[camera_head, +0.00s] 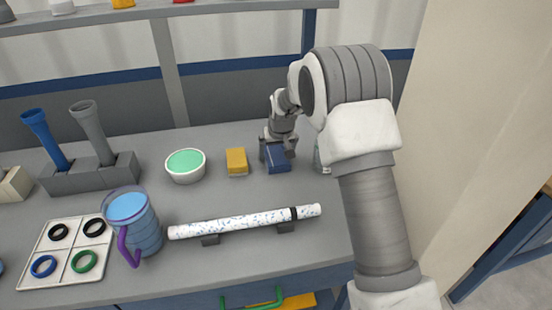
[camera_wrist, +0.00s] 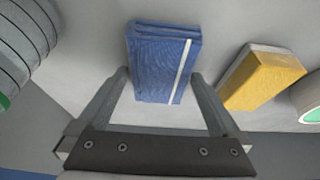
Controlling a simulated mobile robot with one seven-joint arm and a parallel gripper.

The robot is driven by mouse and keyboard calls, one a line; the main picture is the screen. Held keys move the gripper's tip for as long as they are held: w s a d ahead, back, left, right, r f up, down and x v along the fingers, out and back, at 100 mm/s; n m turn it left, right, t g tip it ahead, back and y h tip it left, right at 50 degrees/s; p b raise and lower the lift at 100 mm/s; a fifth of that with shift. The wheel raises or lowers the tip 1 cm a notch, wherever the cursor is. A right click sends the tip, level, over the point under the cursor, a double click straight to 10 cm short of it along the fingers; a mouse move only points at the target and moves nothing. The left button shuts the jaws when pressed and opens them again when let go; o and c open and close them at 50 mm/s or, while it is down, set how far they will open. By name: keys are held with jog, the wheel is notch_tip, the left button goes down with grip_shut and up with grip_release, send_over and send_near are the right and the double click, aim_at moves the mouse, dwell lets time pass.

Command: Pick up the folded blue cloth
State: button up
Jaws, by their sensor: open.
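The folded blue cloth (camera_head: 278,160) lies on the grey table, right of a yellow block. In the wrist view the folded blue cloth (camera_wrist: 160,62) is a layered rectangle with a white stripe, its near part between my two fingers. In the wrist view my gripper (camera_wrist: 160,85) has one finger on each side of the cloth, with a gap visible at both sides. Whether the fingertips touch the table cannot be told.
The yellow block (camera_head: 236,162) stands close to the cloth, with a green-topped white bowl (camera_head: 185,166) further left. A pale object, partly hidden by my arm, is right of the cloth. A speckled pipe (camera_head: 245,222) rests on supports in front. A blue jug (camera_head: 133,222) stands at left.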

aim_at(277, 156)
jog(key=c, duration=1.1)
jog(key=shift+r, duration=0.55)
jog(key=r, duration=0.2)
jog(key=r+p, duration=0.1)
jog(key=shift+s+r, duration=0.25)
jog(key=shift+r, duration=0.05)
jog(key=s+d+r, duration=0.3)
jog(key=s+r, duration=0.3)
jog(key=s, duration=0.4)
jog(key=shift+s+d+r+p, duration=0.15)
jog(key=shift+s+p, duration=0.2)
jog(key=shift+p, duration=0.05)
